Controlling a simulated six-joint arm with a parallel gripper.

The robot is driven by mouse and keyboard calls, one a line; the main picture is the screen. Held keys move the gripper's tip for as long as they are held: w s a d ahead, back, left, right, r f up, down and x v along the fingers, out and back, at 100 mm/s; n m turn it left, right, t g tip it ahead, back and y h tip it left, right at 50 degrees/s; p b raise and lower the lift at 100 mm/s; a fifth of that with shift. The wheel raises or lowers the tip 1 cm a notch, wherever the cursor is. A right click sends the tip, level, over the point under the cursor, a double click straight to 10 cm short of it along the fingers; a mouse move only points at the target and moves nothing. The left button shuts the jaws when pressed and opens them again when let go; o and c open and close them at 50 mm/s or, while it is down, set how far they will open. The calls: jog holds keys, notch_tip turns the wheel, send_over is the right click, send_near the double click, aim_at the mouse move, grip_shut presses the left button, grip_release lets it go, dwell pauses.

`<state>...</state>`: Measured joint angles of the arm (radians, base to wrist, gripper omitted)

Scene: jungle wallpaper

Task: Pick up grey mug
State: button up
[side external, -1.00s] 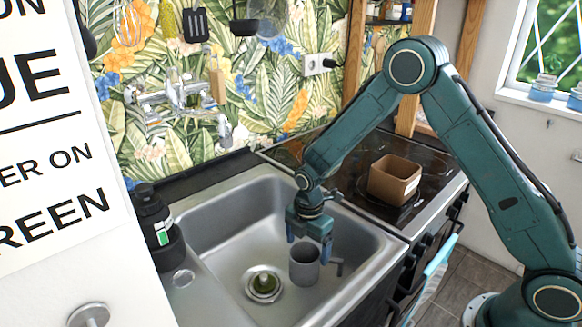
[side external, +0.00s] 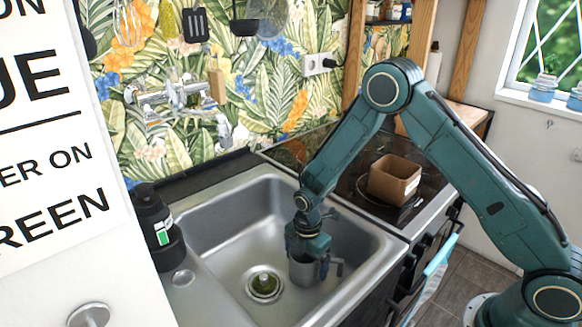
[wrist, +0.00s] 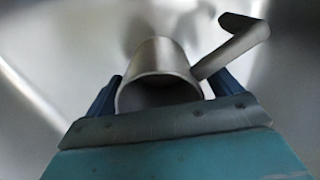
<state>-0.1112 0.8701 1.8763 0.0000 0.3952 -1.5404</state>
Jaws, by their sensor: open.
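The grey mug (side external: 302,271) stands in the sink, right of the drain, with its handle on the right side. In the wrist view the mug (wrist: 160,62) shows its rim and wall, and its handle (wrist: 236,47) sticks out to the upper right. My gripper (side external: 308,258) is low in the sink over the mug, hiding its upper part. In the wrist view its two blue fingers (wrist: 161,92) are spread, one on each side of the mug. The gripper is open; whether a finger touches the mug I cannot tell.
The metal sink (side external: 215,225) surrounds the mug, with its right and front walls near. The drain (side external: 264,285) is to the left of the mug. A brown box (side external: 394,179) stands on the stove at right. A black bottle (side external: 154,216) stands at the sink's left edge.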

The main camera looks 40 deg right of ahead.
dwell(0.3)
jog(key=c, duration=1.3)
jog(key=shift+o, duration=0.2)
jog(key=shift+r, duration=0.15)
notch_tip(320, 180, up, 20)
